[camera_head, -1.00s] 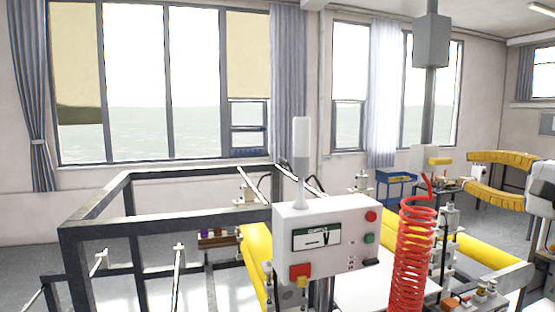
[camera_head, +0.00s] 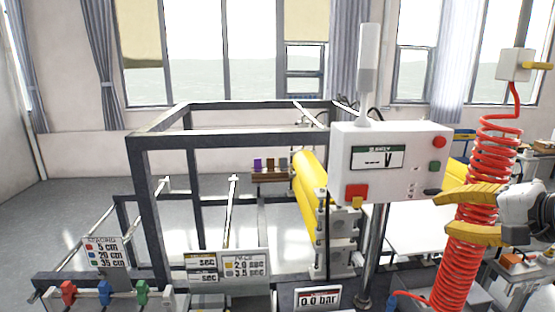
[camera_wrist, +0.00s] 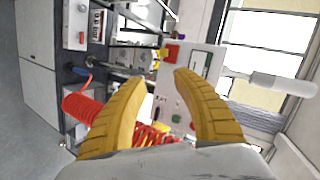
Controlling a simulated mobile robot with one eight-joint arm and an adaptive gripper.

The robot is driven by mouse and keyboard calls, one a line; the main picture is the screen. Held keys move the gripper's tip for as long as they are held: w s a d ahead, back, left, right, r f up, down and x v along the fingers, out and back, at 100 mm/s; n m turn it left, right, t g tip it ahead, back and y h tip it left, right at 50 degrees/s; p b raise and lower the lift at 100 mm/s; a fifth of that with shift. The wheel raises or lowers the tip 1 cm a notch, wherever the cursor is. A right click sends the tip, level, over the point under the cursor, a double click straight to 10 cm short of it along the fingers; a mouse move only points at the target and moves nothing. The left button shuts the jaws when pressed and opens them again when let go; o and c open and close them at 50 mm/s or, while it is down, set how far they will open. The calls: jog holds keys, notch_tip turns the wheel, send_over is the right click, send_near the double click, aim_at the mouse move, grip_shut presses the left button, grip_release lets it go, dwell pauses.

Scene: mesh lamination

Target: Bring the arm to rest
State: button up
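My gripper (camera_head: 462,212) has two yellow ribbed fingers and shows at the right of the head view, in front of the red coiled hose. In the wrist view the fingers (camera_wrist: 158,95) stand apart with nothing between them. Beyond them is the white control box (camera_head: 390,160), with a small display, a red button and a green button. It also shows in the wrist view (camera_wrist: 190,90). The gripper is just right of the box in the head view; whether it touches the hose cannot be told.
The red coiled hose (camera_head: 487,160) hangs at the right, close to my gripper. A dark metal frame (camera_head: 150,200) with yellow rollers (camera_head: 310,190) stands left of the box. Red, blue and green knobs (camera_head: 105,292) line the lower left. Open floor (camera_head: 50,220) lies at far left.

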jog(key=s+a+f+n+g+h+b, duration=0.1)
jog(key=s+a+f+n+b, duration=0.2)
jog(key=f, duration=1.1)
jog(key=s+a+f+n+g+h+b, duration=0.1)
jog(key=s+a+f+n+b, duration=0.3)
jog(key=f+b, duration=0.6)
jog(key=s+a+f+n+g+h+b, duration=0.1)
jog(key=s+a+f+n+b, duration=0.3)
jog(key=f, duration=1.4)
jog(key=a+g+b, duration=0.1)
jog(key=a+b, duration=0.1)
jog(key=a, duration=0.1)
jog(key=shift+g+h+b, duration=0.35)
jog(key=shift+g+h, duration=0.05)
jog(key=shift+a+f, duration=0.1)
jog(key=shift+f, duration=0.05)
